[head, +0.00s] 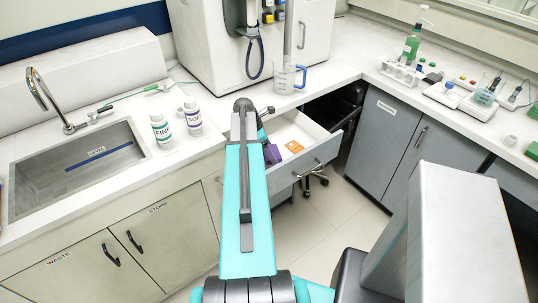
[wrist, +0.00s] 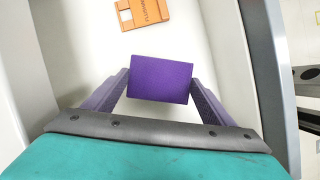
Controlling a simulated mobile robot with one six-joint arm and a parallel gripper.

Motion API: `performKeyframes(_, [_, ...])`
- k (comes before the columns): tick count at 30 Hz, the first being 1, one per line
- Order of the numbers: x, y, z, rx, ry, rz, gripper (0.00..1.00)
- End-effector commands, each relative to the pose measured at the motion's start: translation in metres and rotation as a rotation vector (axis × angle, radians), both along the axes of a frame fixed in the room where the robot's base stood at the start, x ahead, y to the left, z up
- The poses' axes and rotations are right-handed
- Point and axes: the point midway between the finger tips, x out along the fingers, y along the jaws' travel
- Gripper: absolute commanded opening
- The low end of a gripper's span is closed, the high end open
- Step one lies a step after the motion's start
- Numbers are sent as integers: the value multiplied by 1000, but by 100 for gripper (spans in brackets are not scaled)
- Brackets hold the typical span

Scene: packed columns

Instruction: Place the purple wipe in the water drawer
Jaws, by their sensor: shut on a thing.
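The purple wipe (wrist: 160,78) is a flat-faced purple block between the two fingers of my gripper (wrist: 160,92) in the wrist view. My gripper is shut on it. Both are over the white inside of an open drawer (head: 318,136), which also shows in the wrist view (wrist: 70,40). In the head view my arm hides most of the gripper and the wipe; a bit of purple shows beside the arm. I cannot tell whether the wipe touches the drawer floor. I cannot read a label on this drawer.
An orange packet (head: 294,147) lies in the drawer ahead of the wipe, and shows in the wrist view (wrist: 143,12). The drawer's grey front (wrist: 262,60) is on the right there. A measuring jug (head: 287,78) stands on the counter above. Two white bottles (head: 193,116) stand beside the sink (head: 80,170).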

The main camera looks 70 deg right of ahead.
Motion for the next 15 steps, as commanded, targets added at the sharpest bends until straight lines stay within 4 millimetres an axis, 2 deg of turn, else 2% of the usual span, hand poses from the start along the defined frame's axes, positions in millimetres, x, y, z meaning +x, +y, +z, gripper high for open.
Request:
performKeyframes(9, [0,0,-26,2,1,1,56])
performKeyframes(15, [0,0,-28,1,0,2,56])
